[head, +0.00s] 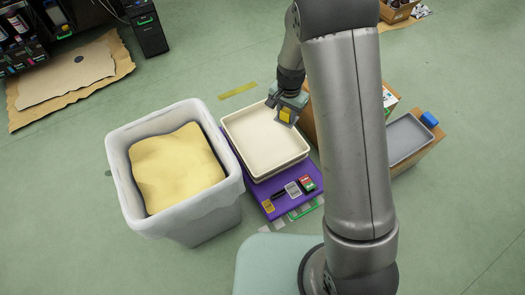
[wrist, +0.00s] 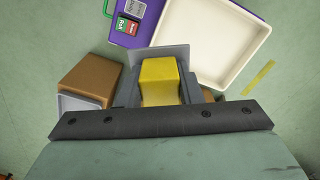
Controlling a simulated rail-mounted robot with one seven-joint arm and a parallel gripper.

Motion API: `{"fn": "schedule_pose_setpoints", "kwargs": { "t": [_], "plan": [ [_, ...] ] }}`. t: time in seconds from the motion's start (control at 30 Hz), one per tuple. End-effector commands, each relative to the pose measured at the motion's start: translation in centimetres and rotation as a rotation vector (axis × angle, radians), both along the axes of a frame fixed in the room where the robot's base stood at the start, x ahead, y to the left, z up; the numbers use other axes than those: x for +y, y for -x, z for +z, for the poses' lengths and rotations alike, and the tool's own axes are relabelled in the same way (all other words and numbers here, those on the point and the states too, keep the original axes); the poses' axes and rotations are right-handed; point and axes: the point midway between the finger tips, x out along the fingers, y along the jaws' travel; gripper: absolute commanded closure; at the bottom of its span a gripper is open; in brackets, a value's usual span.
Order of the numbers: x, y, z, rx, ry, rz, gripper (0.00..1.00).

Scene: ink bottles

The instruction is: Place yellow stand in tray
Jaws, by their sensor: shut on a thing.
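The yellow stand (wrist: 159,82) is a small yellow block between the two grey fingers of my gripper (wrist: 160,90) in the wrist view. My gripper is shut on it. In the head view the yellow stand (head: 286,115) shows at the fingertips of my gripper (head: 287,113), over the right side of the tray. The tray (head: 240,140) is cream-coloured, shallow and empty, and sits on a purple case. It also shows in the wrist view (wrist: 204,65), up and right of the stand. The stand appears held above the floor; its exact height over the tray rim is unclear.
The purple case (head: 262,192) carries small labelled items at its front. A large white bin (head: 203,212) with a yellow lining stands left of the tray. A brown box with a grey tray (head: 404,138) and a blue item (head: 429,119) are at right. Green floor is open behind.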

Motion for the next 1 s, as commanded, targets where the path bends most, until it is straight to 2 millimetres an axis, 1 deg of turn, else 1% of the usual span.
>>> {"fn": "schedule_pose_setpoints", "kwargs": {
  "t": [0.03,0.07,0.1,0.17,0.2,0.27,0.3,0.4,0.5,0.6,0.67,0.77,1.0],
  "plan": [
    [1.4,-0.1,-5.1,0.000,0.001,-0.040,0.91],
    [2.1,-0.1,-6.8,0.001,0.000,-0.070,0.91],
    [3.1,-0.2,-8.9,0.000,-0.001,-0.110,0.91],
    [4.6,-0.2,-12.1,0.001,0.000,-0.170,0.91],
    [5.5,-0.1,-14.2,0.001,-0.001,-0.208,0.91],
    [6.9,-0.1,-17.0,0.001,-0.003,-0.264,0.91],
    [7.6,0.0,-18.8,0.001,-0.003,-0.299,0.91],
    [9.3,0.2,-22.2,0.000,-0.004,-0.374,0.91],
    [10.6,0.4,-24.4,-0.001,-0.005,-0.427,0.91],
    [11.2,0.5,-25.6,0.000,-0.005,-0.460,0.91],
    [11.2,0.3,-26.0,-0.001,-0.006,-0.471,0.91],
    [10.7,-0.9,-26.8,-0.002,-0.006,-0.479,0.91],
    [8.0,-6.1,-29.6,-0.002,-0.007,-0.479,0.91]
  ]
}}
